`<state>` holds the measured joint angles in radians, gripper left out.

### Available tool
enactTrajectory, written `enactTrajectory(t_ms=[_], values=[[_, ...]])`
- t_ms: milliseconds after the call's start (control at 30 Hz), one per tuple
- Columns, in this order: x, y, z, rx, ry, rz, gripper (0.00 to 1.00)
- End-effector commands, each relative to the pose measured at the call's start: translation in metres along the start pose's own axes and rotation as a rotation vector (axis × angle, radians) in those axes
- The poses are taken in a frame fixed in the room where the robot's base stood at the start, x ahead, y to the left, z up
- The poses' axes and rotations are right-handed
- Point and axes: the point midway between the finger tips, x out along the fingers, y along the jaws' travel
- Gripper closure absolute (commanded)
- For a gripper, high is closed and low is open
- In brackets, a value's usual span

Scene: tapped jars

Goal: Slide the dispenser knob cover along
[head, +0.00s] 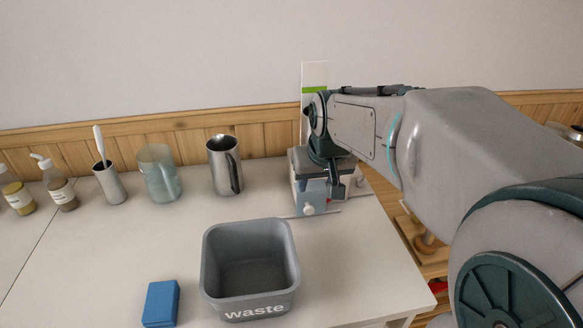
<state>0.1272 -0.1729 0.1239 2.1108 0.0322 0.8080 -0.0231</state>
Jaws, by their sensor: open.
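The dispenser (299,163) stands near the right end of the white table, with a grey top and a bluish front. A small pale knob (308,210) sticks out low on its front. I cannot tell the knob cover apart from the dispenser body at this size. My gripper (338,190) is open and points down at the right front of the dispenser, just right of and above the knob. My gripper and arm hide the dispenser's right part. I cannot tell whether my fingers touch it.
A grey waste bin (250,304) stands in front of the dispenser, with a blue block (161,303) to its left. A metal pitcher (224,165), a glass jug (158,174), a utensil cup (109,184) and bottles line the back. The table's right edge is close to my gripper.

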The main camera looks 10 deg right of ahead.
Motion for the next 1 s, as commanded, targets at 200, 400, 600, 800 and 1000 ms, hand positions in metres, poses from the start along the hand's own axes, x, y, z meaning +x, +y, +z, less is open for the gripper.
enactTrajectory(t_ms=[200, 400, 600, 800, 1000], values=[[0.037, 0.001, 0.002, 0.002, -0.007, 0.0, 0.55], [0.081, 0.002, 0.003, 0.004, -0.008, 0.001, 0.55], [0.114, 0.002, 0.003, 0.004, -0.006, 0.001, 0.55], [0.131, 0.002, 0.002, 0.004, -0.003, 0.001, 0.55], [0.134, 0.002, 0.002, 0.004, -0.002, 0.002, 0.55]])
